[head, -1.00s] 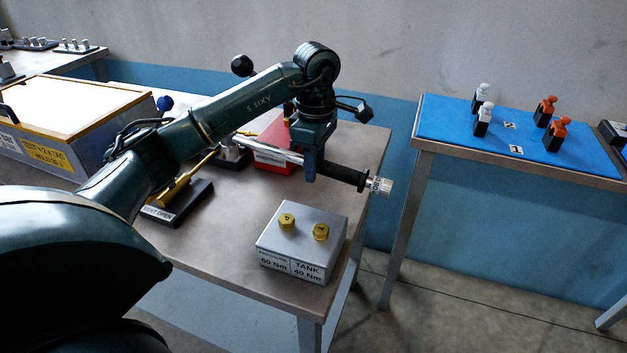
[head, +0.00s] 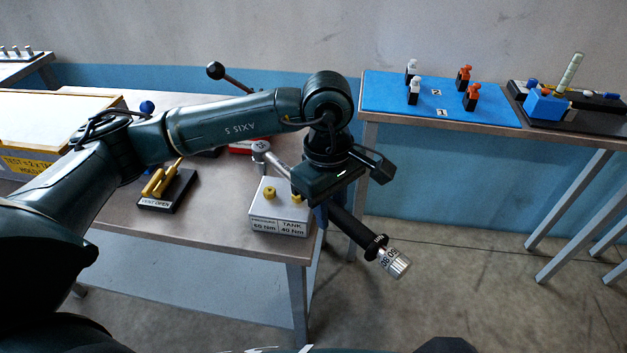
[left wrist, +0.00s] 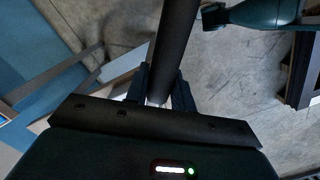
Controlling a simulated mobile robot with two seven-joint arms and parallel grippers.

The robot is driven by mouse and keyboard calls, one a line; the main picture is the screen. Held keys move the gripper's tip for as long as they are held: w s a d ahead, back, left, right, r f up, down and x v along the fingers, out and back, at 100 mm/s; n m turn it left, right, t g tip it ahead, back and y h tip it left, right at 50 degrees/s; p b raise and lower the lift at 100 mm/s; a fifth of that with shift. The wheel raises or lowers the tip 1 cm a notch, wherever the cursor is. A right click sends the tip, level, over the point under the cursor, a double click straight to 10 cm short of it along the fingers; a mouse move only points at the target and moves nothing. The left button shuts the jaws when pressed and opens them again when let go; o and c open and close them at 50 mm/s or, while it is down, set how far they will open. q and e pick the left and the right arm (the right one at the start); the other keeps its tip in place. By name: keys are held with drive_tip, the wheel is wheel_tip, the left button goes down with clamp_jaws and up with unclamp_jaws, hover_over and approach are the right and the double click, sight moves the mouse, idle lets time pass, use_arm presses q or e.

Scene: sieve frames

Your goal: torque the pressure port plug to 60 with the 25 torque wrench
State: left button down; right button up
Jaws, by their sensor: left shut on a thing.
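My left gripper (head: 322,212) is shut on a torque wrench (head: 350,228) by its shaft, above the right front edge of the near table. The wrench's drive head (head: 261,148) points back left, and its silver end knob with a number scale (head: 393,263) hangs out past the table edge. In the left wrist view the wrench's dark handle (left wrist: 176,45) runs up from between the fingers. The grey block (head: 278,225) reads PRESSURE 60 Nm and TANK 40 Nm. The brass pressure port plug (head: 269,193) is uncovered. The tank plug (head: 296,198) is partly hidden by my gripper. My right gripper is not in view.
A VENT OPEN block (head: 165,190) with brass levers stands left of the grey block. A large case (head: 45,130) is at the far left. A blue mat (head: 400,110) with white and orange pieces lies on the table behind. Open floor is at the right.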

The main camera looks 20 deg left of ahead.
use_arm(q)
drive_tip(key=shift+s+d+r, duration=0.1)
drive_tip(key=shift+s+d, duration=0.1)
drive_tip(key=shift+s, duration=0.1)
drive_tip(key=shift+s+f, duration=0.1)
drive_tip(key=shift+f, duration=0.1)
wheel_tip(320, 180, down, 5)
drive_tip(key=b, duration=0.2)
drive_tip(key=w+d+n+b, duration=0.1)
drive_tip(key=w+n+b, duration=0.1)
drive_tip(key=w+n, duration=0.5)
drive_tip(key=shift+w+d+r+n+t+b, duration=0.2)
drive_tip(key=shift+w+d+n+t+b, duration=0.15)
drive_tip(key=shift+w, duration=2.95)
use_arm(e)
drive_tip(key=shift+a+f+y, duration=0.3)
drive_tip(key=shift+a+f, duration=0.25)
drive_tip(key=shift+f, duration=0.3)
